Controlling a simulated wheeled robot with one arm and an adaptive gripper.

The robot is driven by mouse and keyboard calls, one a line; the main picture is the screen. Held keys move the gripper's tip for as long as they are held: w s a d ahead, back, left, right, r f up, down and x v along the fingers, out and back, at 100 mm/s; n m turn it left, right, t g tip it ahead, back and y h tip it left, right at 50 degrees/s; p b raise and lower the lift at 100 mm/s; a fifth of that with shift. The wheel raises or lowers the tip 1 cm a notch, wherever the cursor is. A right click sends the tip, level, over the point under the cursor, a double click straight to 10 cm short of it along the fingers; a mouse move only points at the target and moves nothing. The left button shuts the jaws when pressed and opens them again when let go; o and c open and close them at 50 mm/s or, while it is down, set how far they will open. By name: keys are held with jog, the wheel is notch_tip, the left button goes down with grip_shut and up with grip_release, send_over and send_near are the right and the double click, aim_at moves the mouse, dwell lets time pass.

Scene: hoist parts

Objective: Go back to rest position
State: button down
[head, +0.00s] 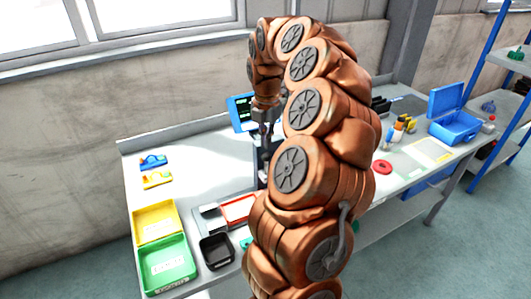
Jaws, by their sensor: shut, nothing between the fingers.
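My arm rises from the bottom middle of the head view, bends over at the top and hangs down on its far side. My gripper (266,142) points down over the middle of the workbench (205,160), left of the arm. It is small and dark here, and it is shut with nothing in it. Part of the bench behind my arm is hidden.
A yellow bin (155,222), a green bin (168,265) and a black bin (215,250) stand at front left. A red-rimmed tray (238,210) is near my arm. A blue toolbox (453,125) and a red ring (382,167) are right. Blue-posted shelves stand far right.

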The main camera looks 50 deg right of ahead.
jog(key=shift+a, duration=0.1)
dwell(0.3)
jog(key=s+a+r+m, duration=0.2)
jog(key=s+a+m, duration=0.15)
jog(key=a, duration=0.75)
jog(key=s+a+r+m, duration=0.15)
jog(key=a+m, duration=0.25)
jog(key=a, duration=0.7)
jog(key=s+a+f+m, duration=0.2)
jog(key=s+a+m, duration=0.1)
jog(key=s, duration=0.3)
jog(key=s+a+f+m+g, duration=0.1)
jog(key=s+a+f+m, duration=0.1)
jog(key=s+a+m, duration=0.2)
jog(key=s+a+f+m, duration=0.1)
jog(key=s+a+m, duration=0.2)
jog(key=s+m, duration=0.2)
jog(key=s, duration=0.3)
jog(key=shift+s+a+f+m+g, duration=0.25)
jog(key=shift+s+f+m+g, duration=0.1)
jog(key=shift+s+f+g, duration=0.05)
